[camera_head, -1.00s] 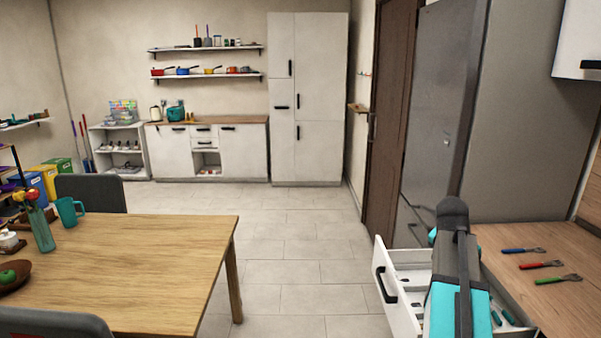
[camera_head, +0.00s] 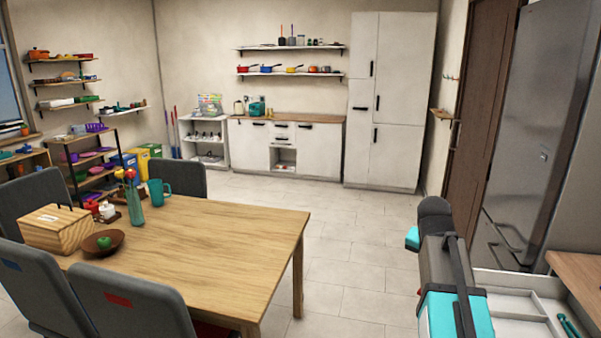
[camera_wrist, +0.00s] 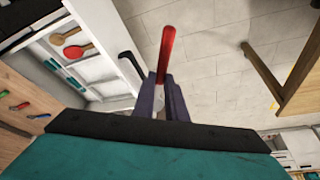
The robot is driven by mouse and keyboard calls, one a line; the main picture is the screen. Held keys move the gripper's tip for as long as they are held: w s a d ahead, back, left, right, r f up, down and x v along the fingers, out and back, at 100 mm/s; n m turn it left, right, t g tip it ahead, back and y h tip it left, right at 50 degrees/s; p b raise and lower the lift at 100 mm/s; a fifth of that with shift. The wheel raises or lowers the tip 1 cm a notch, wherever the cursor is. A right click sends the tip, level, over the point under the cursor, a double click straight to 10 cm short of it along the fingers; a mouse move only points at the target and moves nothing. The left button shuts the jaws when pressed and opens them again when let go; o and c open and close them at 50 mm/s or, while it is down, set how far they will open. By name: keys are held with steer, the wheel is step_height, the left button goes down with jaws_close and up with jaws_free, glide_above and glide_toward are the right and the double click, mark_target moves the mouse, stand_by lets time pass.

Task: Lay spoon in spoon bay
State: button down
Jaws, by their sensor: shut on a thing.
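In the wrist view my gripper (camera_wrist: 163,95) is shut on a red thing (camera_wrist: 166,48), a long narrow piece that looks like the spoon's handle. Its bowl end cannot be made out. An open white drawer (camera_wrist: 118,38) lies to the left of my gripper, divided into bays. The held thing shows against the floor, outside the drawer's front. In the head view the drawer (camera_head: 505,303) is at lower right, partly behind my arm; my gripper's fingers are hidden there.
A wooden counter (camera_wrist: 20,85) beside the drawer bears several coloured-handled utensils. The drawer's black handle (camera_wrist: 132,72) juts out near my gripper. A wooden table (camera_head: 225,225) with chairs stands at left in the head view. The tiled floor (camera_head: 345,260) between is clear.

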steer(key=w+a+r+n+t+y, duration=0.1)
steer(key=a+n+y, duration=0.2)
steer(key=a+n, duration=0.5)
steer(key=shift+w+a, duration=0.15)
steer(key=shift+a, duration=5.65)
steer(key=s+f, duration=0.5)
steer(key=f, duration=0.1)
steer(key=shift+f, duration=0.3)
steer(key=shift+s, duration=0.2)
